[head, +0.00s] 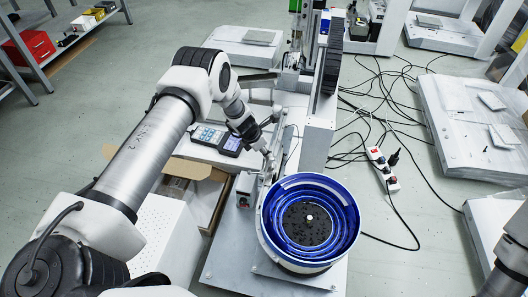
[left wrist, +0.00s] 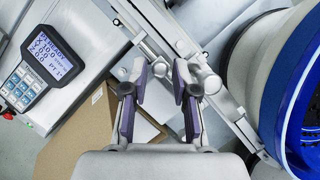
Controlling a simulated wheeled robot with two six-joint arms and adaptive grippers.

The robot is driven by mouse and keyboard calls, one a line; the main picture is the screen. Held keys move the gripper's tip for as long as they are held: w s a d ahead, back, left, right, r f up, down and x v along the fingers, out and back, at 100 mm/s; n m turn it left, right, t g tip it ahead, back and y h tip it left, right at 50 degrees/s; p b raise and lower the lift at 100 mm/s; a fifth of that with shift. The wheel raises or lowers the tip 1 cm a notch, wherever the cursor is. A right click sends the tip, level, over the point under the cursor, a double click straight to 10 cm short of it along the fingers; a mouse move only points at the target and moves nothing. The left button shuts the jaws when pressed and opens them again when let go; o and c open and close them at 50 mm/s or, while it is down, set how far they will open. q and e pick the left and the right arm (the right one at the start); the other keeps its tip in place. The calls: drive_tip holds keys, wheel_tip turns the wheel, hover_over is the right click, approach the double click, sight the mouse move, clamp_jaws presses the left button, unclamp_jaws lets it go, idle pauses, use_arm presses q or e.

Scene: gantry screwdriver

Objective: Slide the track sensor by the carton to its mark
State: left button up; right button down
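My left gripper (head: 268,160) is at the straight metal track (head: 283,135) beside the blue bowl feeder. In the left wrist view the gripper (left wrist: 160,75) has its two fingers apart, over the track (left wrist: 172,30). A small round grey piece (left wrist: 159,68), which looks like the track sensor, sits on the track between the fingertips. I cannot tell whether either finger touches it. The open carton (head: 190,172) lies left of the track; its brown flap also shows in the left wrist view (left wrist: 75,140). I cannot make out the mark. My right gripper is out of view.
The blue bowl feeder (head: 346,205) stands close right of the gripper. A handheld controller (head: 231,144) with a lit screen lies left of the track. A tall gantry column (head: 331,60) rises behind. Cables and a power strip (head: 382,167) lie on the floor to the right.

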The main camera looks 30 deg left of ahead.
use_arm(q)
clamp_jaws()
drive_tip(key=shift+w+a+r, duration=0.1)
drive_tip(key=shift+w+a, duration=0.1)
drive_tip(key=shift+w, duration=0.4)
drive_tip(key=shift+w+a+r, duration=0.1)
drive_tip(key=shift+w+a, duration=0.05)
drive_tip(key=shift+w, duration=0.4)
unclamp_jaws()
drive_tip(key=shift+w, duration=0.1)
drive_tip(key=shift+f, duration=0.15)
drive_tip(key=v, duration=1.2)
drive_tip(key=shift+d, duration=0.1)
